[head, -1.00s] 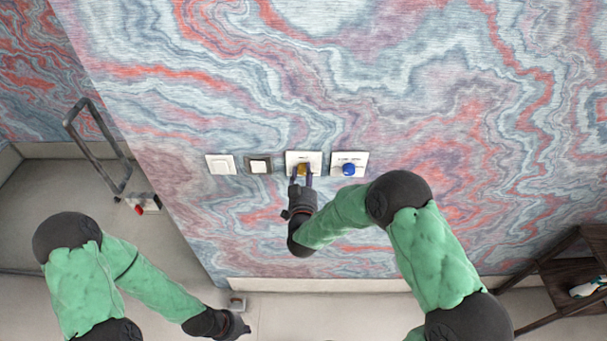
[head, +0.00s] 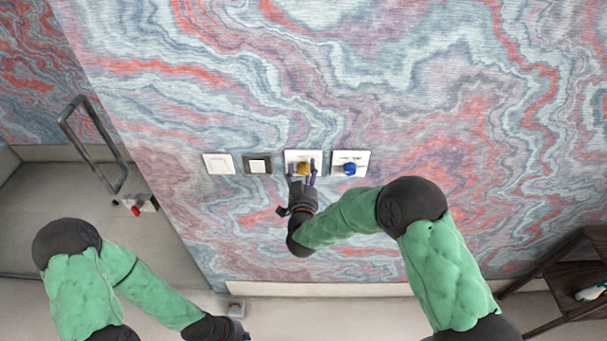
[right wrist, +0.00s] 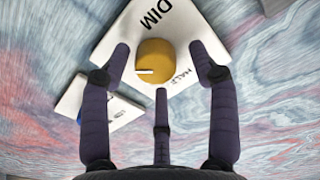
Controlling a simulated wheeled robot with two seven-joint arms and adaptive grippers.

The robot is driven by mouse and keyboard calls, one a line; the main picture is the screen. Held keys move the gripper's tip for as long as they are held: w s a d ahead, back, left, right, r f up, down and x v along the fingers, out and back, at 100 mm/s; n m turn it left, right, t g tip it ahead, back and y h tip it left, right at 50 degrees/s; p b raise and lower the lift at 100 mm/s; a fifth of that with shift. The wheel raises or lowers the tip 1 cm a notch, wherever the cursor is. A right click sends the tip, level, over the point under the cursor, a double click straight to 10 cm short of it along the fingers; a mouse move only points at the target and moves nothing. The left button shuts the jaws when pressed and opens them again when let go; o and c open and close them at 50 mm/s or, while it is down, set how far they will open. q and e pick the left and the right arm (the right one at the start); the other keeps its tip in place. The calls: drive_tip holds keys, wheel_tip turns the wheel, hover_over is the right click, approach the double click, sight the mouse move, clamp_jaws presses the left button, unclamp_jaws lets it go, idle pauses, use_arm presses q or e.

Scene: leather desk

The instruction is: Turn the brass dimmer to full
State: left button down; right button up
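The brass dimmer knob (head: 303,168) sits on a white wall plate (head: 291,156). In the right wrist view the knob (right wrist: 158,58) has a white pointer line facing left. The plate (right wrist: 118,38) there reads "DIM" and "HALF"; the "HALF" mark is at the knob's lower right. My right gripper (head: 302,177) is at the knob. In the right wrist view its fingers (right wrist: 163,66) are spread to either side of the knob, with gaps, and a third finger is below it. My left gripper (head: 240,337) is low at the bottom edge, partly cut off, away from the plates.
A plate with a blue knob (head: 349,169) is just right of the dimmer. A dark-framed switch (head: 258,164) and a white switch (head: 219,164) are to its left. A metal handle (head: 90,140) stands at the left, and a dark shelf (head: 560,270) at lower right.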

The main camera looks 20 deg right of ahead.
drive_tip(key=shift+f, duration=0.15)
drive_tip(key=shift+s+a, duration=0.2)
drive_tip(key=shift+s, duration=0.4)
drive_tip(key=v, duration=1)
drive_tip(key=shift+s, duration=0.4)
use_arm(q)
drive_tip(key=shift+f, duration=0.1)
use_arm(e)
drive_tip(key=shift+a, duration=0.1)
